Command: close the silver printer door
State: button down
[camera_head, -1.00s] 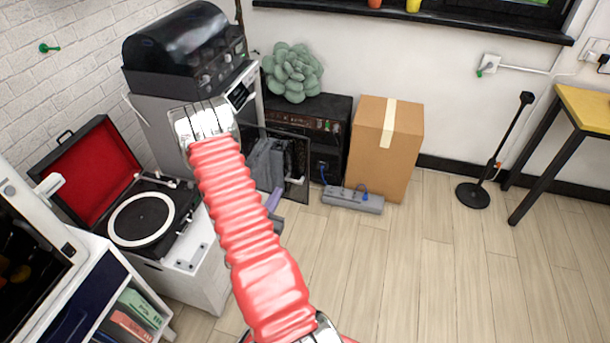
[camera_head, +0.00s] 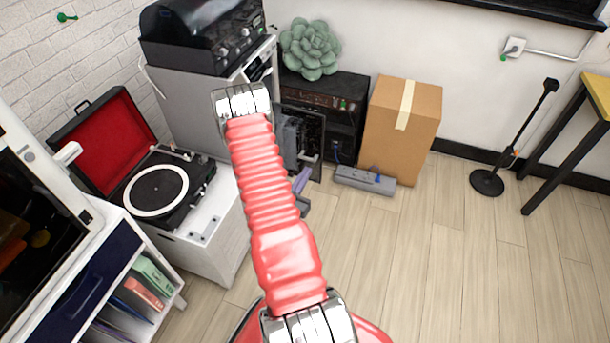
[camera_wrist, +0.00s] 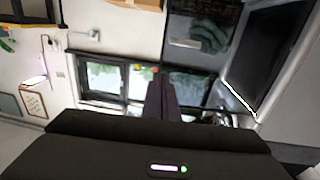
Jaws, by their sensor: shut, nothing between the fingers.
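The silver printer (camera_head: 190,105) is a grey cabinet-like box against the brick wall, left of the middle in the head view. Its dark-framed door (camera_head: 314,122) stands open, swung out on the right side in front of the black unit. My red arm hides part of the printer's front and opening. My gripper (camera_head: 301,181) shows as a small purple piece beside the arm, low near the door's lower edge. I cannot tell whether it touches the door. In the wrist view my gripper (camera_wrist: 161,92) is shut, its purple fingers together with nothing between them.
A black machine (camera_head: 205,35) sits on the printer. A turntable (camera_head: 155,190) stands on a white cabinet to the left. A cardboard box (camera_head: 402,130), a grey power strip (camera_head: 365,180) and a black floor stand (camera_head: 487,182) are to the right. The wooden floor in front is clear.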

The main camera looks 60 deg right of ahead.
aim_at(322, 146)
jog(key=d, duration=0.7)
jog(key=w+d, duration=0.1)
jog(key=d, duration=0.3)
jog(key=shift+d, duration=0.35)
